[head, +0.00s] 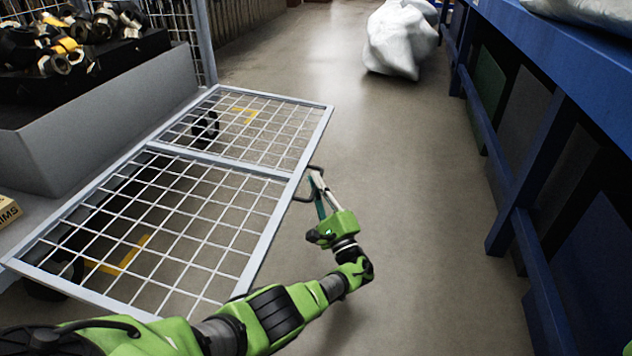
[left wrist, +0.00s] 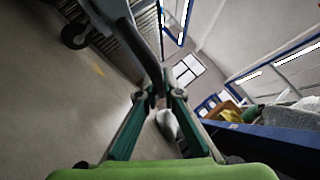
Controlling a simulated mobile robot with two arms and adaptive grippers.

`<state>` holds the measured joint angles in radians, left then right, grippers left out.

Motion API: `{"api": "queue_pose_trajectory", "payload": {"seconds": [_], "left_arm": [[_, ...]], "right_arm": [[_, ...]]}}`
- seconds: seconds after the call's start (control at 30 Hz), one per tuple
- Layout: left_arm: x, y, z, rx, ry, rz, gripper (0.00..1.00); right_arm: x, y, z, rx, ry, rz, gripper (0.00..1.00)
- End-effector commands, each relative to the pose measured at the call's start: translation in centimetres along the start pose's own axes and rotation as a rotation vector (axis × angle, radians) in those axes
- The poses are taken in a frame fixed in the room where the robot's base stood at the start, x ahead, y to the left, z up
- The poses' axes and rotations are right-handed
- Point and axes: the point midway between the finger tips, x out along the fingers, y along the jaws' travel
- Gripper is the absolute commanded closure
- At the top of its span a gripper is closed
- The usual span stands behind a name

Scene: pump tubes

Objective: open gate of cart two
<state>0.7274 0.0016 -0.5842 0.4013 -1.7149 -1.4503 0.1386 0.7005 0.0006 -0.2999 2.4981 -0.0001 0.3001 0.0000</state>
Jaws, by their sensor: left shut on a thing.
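The cart's gate (head: 218,160) is a grey-framed wire mesh panel. In the head view it is swung out from the cart (head: 205,40) and reaches across the left half, with floor and wheels showing through the mesh. A small dark handle (head: 296,187) sticks out from its right edge. My left gripper (head: 316,181) is shut on this handle, with my green arm coming in from the lower left. In the left wrist view, the dark bar of the handle (left wrist: 143,45) runs between the fingers (left wrist: 161,93). My right gripper is not in view.
A grey bin (head: 110,115) of metal parts stands at the upper left, with a cardboard box (head: 9,211) at the left edge. Blue shelving (head: 530,185) lines the right side. White sacks (head: 396,40) lie at the far end. Floor between gate and shelving is clear.

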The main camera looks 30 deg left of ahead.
Motion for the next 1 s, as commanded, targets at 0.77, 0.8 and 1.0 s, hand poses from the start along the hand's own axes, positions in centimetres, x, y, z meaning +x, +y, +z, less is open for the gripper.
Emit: {"api": "queue_pose_trajectory", "payload": {"seconds": [0.77,0.8,1.0], "left_arm": [[-2.2,-0.5,-0.3,-0.006,0.006,-0.006,0.75],[-3.0,-0.5,-0.3,-0.007,0.007,-0.006,0.75],[-6.4,-0.7,-0.5,-0.010,0.012,-0.008,0.75]], "right_arm": [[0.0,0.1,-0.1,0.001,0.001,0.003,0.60],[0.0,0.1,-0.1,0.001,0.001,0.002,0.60],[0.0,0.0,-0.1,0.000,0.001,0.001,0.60]]}}
